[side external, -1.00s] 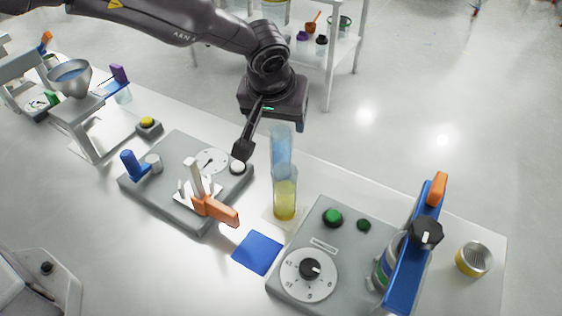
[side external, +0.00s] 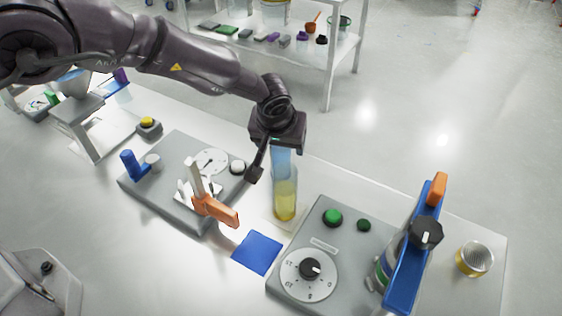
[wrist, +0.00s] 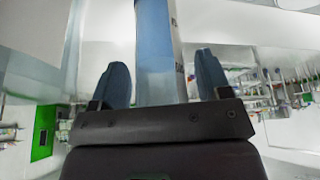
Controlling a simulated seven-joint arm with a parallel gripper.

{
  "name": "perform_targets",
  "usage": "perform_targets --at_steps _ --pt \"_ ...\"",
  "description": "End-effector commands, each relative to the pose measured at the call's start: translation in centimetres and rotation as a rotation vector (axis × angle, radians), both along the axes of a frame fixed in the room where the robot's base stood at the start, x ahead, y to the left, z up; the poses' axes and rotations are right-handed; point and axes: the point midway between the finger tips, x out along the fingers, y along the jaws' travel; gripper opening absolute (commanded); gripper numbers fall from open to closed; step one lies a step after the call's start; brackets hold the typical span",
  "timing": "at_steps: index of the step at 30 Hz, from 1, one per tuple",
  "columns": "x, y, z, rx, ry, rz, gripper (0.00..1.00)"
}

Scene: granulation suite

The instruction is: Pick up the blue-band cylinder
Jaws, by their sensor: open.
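The blue-band cylinder (side external: 286,200) is a tall clear tube standing upright on the table. Its upper part is blue and its lower part yellow. My gripper (side external: 270,168) is low at the cylinder's upper part, with one dark finger visible just left of it. The other finger is hard to make out in the side view. In the wrist view the blue part of the cylinder (wrist: 156,55) lies between the two fingers of my open gripper (wrist: 162,80), with a gap at each side. Dark marks show on its right side.
A grey device with an orange-handled clamp (side external: 215,207) stands left of the cylinder. A grey dial box (side external: 330,250) with green buttons is at right, near a blue upright bracket (side external: 410,265). A blue square (side external: 257,252) lies in front. A shelf (side external: 325,60) stands behind.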

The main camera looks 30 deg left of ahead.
Motion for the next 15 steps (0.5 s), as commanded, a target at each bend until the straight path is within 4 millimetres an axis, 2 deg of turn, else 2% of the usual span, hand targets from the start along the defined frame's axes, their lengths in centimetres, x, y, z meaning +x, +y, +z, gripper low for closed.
perform_targets --at_steps 1,10,15 --pt "-0.01 0.00 0.02 0.000 0.000 0.000 0.70" --pt "-0.03 -0.01 0.04 0.000 0.000 0.000 0.01" --pt "0.00 -0.02 0.09 0.000 -0.001 0.000 0.00"
